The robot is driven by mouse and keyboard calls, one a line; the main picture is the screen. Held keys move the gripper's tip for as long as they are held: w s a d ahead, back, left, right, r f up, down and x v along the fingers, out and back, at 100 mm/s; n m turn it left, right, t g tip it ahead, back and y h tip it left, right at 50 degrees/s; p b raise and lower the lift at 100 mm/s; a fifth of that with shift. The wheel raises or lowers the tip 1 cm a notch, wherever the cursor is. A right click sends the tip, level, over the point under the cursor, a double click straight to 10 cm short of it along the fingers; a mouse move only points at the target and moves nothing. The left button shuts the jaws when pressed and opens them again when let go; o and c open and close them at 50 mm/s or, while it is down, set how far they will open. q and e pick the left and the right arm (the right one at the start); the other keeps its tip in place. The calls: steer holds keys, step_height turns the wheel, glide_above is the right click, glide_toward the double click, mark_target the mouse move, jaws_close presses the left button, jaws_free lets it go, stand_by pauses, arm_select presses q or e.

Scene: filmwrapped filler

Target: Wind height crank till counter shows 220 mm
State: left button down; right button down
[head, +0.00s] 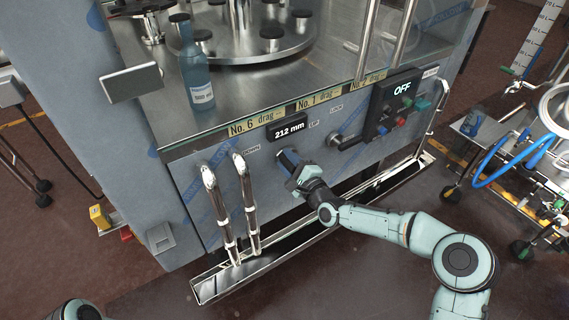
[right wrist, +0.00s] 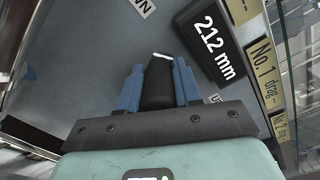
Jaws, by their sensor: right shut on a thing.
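The counter (head: 288,130) on the machine's front panel reads 212 mm, and it also reads 212 mm in the right wrist view (right wrist: 209,47). My right gripper (head: 290,163) is at the panel just below the counter. In the right wrist view its blue fingers (right wrist: 158,84) are shut on a black crank handle (right wrist: 157,83). The rest of the crank is hidden behind the gripper. DOWN and UP labels flank this spot. Part of my left arm shows at the bottom left of the head view, but its gripper is out of view.
A display reading OFF (head: 402,91) and a LOCK lever (head: 345,140) are right of the crank. Two steel pipes (head: 248,205) stand to the left, above a drip tray (head: 215,284). A blue bottle (head: 195,75) stands on the machine top. A trolley with blue hose (head: 500,170) is at right.

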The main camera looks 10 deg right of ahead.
steer(key=shift+w+d+r+m+p, duration=0.15)
steer(key=shift+d+m, duration=0.15)
steer(key=shift+m, duration=0.2)
steer(key=shift+d+r+m+p, duration=0.15)
steer(key=shift+d+m, duration=0.1)
steer(key=shift+m, duration=0.25)
arm_select(q)
steer(key=shift+s+d+r, duration=0.4)
steer(key=shift+s+r, duration=0.2)
steer(key=shift+s, duration=0.25)
arm_select(e)
steer(key=shift+w+d+r+m, duration=0.1)
steer(key=shift+w+d+m, duration=0.1)
steer(key=shift+d+m, duration=0.55)
steer(key=shift+w+d+r+m, duration=0.1)
steer(key=shift+w+d+m, duration=0.15)
steer(key=shift+m, duration=0.95)
steer(key=shift+w+d+r+m, duration=0.15)
steer(key=shift+d+m, duration=0.45)
steer(key=shift+m, duration=0.35)
steer(key=c, duration=0.8)
jaws_free()
steer(key=shift+f, duration=0.1)
